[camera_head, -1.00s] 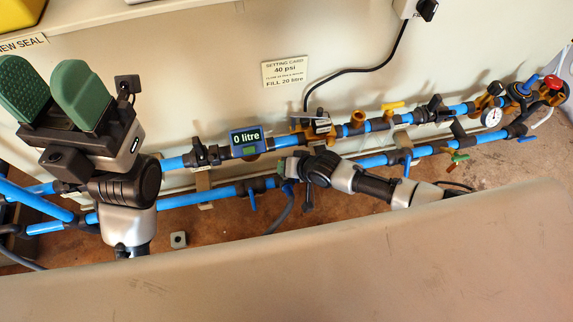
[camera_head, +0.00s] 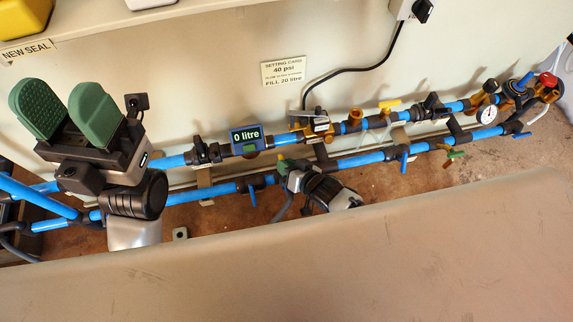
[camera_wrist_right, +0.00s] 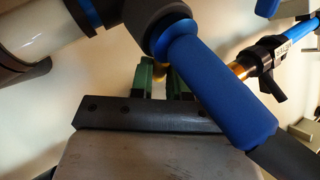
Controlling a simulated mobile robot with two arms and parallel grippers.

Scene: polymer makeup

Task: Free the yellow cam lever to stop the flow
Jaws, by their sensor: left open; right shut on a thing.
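A yellow lever (camera_head: 391,103) shows on the upper pipe line in the head view, right of a brass fitting with a grey metal part (camera_head: 315,123). My right gripper (camera_head: 283,164) is low at the pipes, just below and left of that fitting, its fingers partly hidden. My left gripper (camera_head: 70,112) is open and empty, pointing up over the left pipes. The meter (camera_head: 246,140) reads 0 litre.
Blue pipes (camera_head: 362,159) with several valves run along the wall. A thick blue handle or pipe (camera_wrist_right: 220,90) crosses close in front of the right wrist camera. A pressure gauge (camera_head: 488,115) and red knob (camera_head: 548,79) are far right. A setting card (camera_head: 284,71) is on the wall.

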